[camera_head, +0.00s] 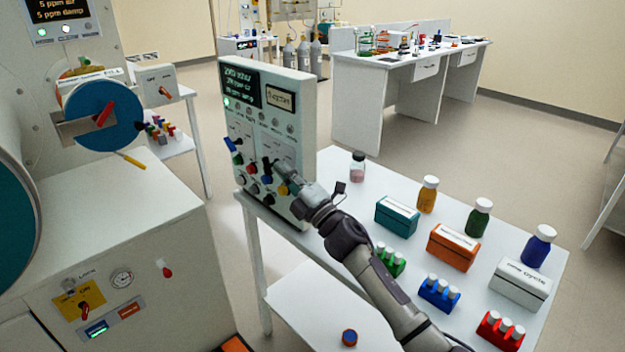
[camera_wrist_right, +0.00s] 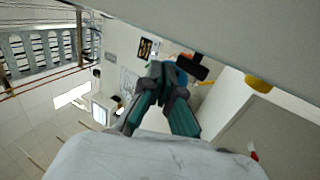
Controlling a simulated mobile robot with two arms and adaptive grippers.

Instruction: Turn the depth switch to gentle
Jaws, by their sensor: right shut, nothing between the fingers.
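An upright white control panel (camera_head: 285,110) stands at the left end of the white table. It carries a dark readout, a small light meter, and rows of coloured knobs and switches. The labels are too small to read, so I cannot tell which one is the depth switch. My right gripper (camera_head: 280,168) is shut and empty in front of the panel's lower half, close to a dark switch. It hides some controls; whether it touches one I cannot tell. In the right wrist view the gripper (camera_wrist_right: 168,75) points at the panel face, near a black switch lever (camera_wrist_right: 192,66). My left gripper is not in view.
Bottles, a teal box (camera_head: 397,215), an orange box (camera_head: 453,247), a white box (camera_head: 520,285) and vial racks stand on the table (camera_head: 340,170), right of the panel. A glovebox (camera_head: 110,230) stands at the left. Open floor lies behind the table.

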